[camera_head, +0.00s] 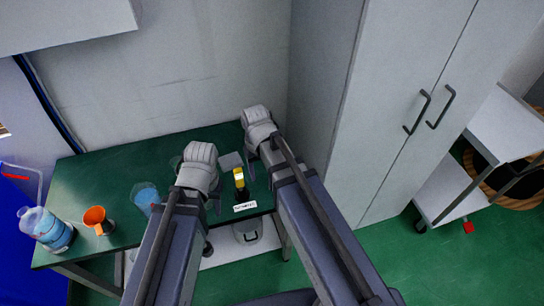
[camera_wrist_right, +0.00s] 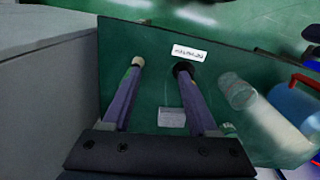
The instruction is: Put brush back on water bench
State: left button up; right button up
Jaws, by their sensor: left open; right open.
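A small yellow-and-black object (camera_head: 239,179) stands on the green bench (camera_head: 112,172) between my two grippers in the head view. It may be the brush, but it is too small to be sure. My left gripper (camera_head: 199,178) is open above the bench, left of it. My right gripper (camera_head: 256,150) is open, close to its right and a little farther back. In the right wrist view, a black round part (camera_wrist_right: 182,67) shows at the tip of the right-hand finger, mostly hidden by it. I see nothing held between these fingers.
A white label (camera_head: 244,207) lies at the front edge and a pale square (camera_head: 230,161) behind. A blue water bottle (camera_head: 48,230), orange cup (camera_head: 97,219) and clear blue beaker (camera_head: 147,196) stand left. A tall grey cabinet (camera_head: 390,100) closes off the right.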

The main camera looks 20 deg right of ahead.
jog(key=s+a+n, duration=0.2)
jog(key=s+a, duration=0.3)
jog(key=s, duration=0.4)
jog(key=shift+a+h, duration=0.25)
jog(key=shift+h, duration=0.15)
jog(key=shift+r, duration=0.1)
jog(key=shift+c, duration=0.2)
